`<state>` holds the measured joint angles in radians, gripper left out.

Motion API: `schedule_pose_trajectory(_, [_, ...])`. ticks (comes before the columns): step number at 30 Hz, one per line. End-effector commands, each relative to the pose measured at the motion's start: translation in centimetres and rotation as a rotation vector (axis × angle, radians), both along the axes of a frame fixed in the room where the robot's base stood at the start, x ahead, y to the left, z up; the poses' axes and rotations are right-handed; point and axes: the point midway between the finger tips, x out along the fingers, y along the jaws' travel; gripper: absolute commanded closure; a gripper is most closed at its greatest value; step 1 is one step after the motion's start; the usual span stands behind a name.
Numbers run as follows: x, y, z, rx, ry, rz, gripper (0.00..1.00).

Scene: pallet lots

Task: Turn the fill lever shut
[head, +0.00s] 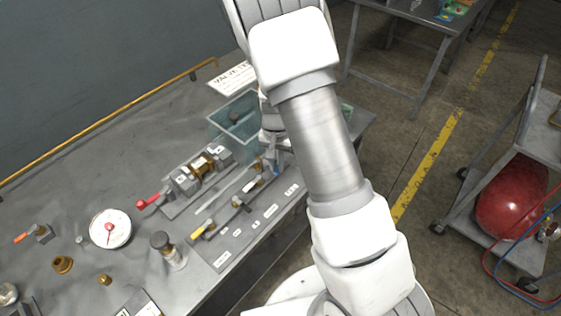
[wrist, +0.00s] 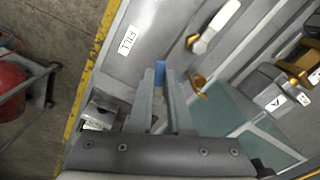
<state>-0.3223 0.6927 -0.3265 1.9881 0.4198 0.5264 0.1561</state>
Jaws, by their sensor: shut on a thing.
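The fill lever (wrist: 160,67) shows as a short blue handle between my fingertips in the wrist view, beside the white FILL label (wrist: 128,39). My gripper (wrist: 162,80) is shut on this blue handle. Most of the lever and its pivot are hidden by my fingers. In the head view my arm comes down from the top and covers much of the right end of the lever board. A bit of blue (head: 257,165) shows there beside my gripper (head: 272,158).
A white-handled lever (wrist: 216,27) with a brass part lies right of my fingers in the wrist view. A clear bin (head: 225,122) stands behind the board. A red-handled valve assembly (head: 185,180), a yellow-handled lever (head: 203,230) and a gauge (head: 110,229) are to the left.

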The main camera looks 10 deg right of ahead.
Motion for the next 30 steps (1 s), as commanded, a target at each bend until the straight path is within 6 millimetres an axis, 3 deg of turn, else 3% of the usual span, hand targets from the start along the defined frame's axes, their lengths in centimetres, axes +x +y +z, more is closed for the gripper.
schedule_pose_trajectory(15, [1.1, 1.2, 0.2, 0.000, -0.004, -0.391, 1.00])
schedule_pose_trajectory(30, [1.4, 1.5, 0.1, 0.001, -0.003, -0.503, 1.00])
